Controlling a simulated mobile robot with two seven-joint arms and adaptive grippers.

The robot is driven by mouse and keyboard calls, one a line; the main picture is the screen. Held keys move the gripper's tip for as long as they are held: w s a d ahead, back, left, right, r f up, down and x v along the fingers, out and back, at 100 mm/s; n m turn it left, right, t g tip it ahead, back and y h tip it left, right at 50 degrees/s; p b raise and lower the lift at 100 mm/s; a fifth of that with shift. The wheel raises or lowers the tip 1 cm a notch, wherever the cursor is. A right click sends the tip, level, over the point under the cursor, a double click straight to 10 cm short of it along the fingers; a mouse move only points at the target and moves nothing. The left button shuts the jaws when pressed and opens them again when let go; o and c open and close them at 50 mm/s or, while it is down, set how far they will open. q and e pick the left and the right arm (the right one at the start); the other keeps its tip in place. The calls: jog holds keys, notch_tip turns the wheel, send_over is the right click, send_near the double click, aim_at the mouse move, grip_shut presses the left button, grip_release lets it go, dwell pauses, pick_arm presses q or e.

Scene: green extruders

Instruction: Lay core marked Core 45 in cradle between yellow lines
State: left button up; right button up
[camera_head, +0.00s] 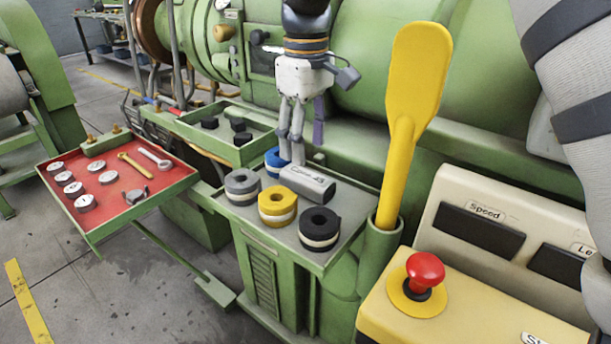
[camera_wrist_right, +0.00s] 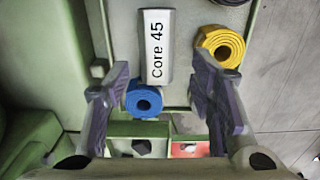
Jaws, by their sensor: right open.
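The grey core marked Core 45 (camera_head: 308,183) lies on the green cabinet top (camera_head: 226,208) among rolls of tape. It also shows in the right wrist view (camera_wrist_right: 155,42), lengthwise, with its label readable. My right gripper (camera_head: 291,155) points down behind the core. In the right wrist view the open fingers (camera_wrist_right: 163,97) are wide apart, with nothing held. The core's near end reaches toward the space between them. A blue roll (camera_wrist_right: 144,100) lies between the fingers in that view, close to the left one. I cannot make out the cradle. My left gripper is not in view.
Grey (camera_head: 242,183), yellow (camera_head: 277,206) and black (camera_head: 320,228) rolls stand near the core. A yellow paddle (camera_head: 417,80) rises to the right. A red tray of parts (camera_head: 112,212) is at left. A control panel with a red button (camera_head: 426,269) is at lower right.

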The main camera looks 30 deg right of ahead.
aim_at(307, 174)
notch_tip(307, 174, down, 8)
jog(key=shift+d+r, duration=0.1)
jog(key=shift+d, duration=0.05)
grip_shut()
